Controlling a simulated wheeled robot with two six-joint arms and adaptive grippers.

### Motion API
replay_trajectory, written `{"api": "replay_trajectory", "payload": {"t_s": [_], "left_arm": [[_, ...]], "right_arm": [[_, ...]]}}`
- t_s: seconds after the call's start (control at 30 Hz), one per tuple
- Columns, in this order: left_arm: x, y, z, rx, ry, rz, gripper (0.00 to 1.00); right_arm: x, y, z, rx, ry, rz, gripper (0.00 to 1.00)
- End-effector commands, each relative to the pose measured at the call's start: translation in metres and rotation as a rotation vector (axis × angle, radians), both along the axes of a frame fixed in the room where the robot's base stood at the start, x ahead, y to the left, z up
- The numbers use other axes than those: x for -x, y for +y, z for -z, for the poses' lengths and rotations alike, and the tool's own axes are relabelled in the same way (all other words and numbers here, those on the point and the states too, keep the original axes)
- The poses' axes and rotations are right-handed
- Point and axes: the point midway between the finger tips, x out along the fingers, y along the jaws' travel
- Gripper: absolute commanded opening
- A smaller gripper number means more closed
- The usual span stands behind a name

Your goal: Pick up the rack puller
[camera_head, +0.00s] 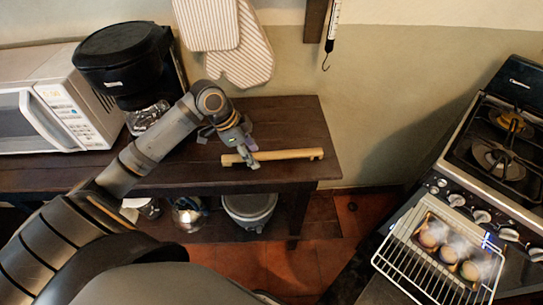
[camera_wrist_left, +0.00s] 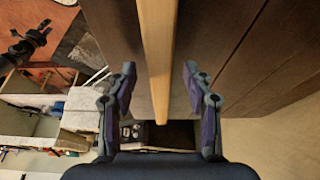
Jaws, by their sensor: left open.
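The rack puller (camera_head: 290,155) is a long, flat, light wooden stick lying on the dark wooden table, with a notch near its right end. My left gripper (camera_head: 246,152) is over its left part in the head view. In the left wrist view the rack puller (camera_wrist_left: 157,45) runs between the two open fingers of the left gripper (camera_wrist_left: 160,82), with a gap on each side. The fingers do not touch it there. My right gripper is not seen in the head view.
A microwave (camera_head: 50,105) and black coffee maker (camera_head: 125,62) stand left on the table (camera_head: 290,118). Striped oven mitts (camera_head: 240,55) hang behind. At right, a wire rack (camera_head: 402,262) with steaming food sits out from the stove (camera_head: 490,200). Pots are on the lower shelf.

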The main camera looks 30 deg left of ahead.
Motion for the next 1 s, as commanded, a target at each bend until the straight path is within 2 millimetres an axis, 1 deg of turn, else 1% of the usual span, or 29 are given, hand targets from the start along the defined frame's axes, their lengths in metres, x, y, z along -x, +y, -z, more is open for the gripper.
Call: {"api": "replay_trajectory", "payload": {"t_s": [0.13,0.17,0.5,0.53,0.83,0.93,1.0], "left_arm": [[0.0,0.0,0.0,0.0,0.0,0.0,0.51],[0.0,0.0,0.0,0.0,0.0,0.0,0.48],[0.0,0.0,0.0,0.0,0.0,0.0,0.02],[0.0,0.0,0.0,0.0,0.0,0.0,0.0],[0.0,0.0,-0.002,-0.001,-0.001,0.0,0.0],[-0.001,0.0,-0.007,-0.002,-0.003,0.0,0.0],[-0.001,0.0,-0.015,-0.001,-0.003,0.001,0.0]], "right_arm": [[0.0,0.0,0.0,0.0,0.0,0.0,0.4],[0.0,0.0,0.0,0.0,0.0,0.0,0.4],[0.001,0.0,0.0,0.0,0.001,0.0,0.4],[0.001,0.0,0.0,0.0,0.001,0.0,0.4],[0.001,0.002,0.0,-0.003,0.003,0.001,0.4],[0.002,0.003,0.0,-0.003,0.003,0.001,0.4],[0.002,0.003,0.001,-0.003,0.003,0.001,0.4]]}}
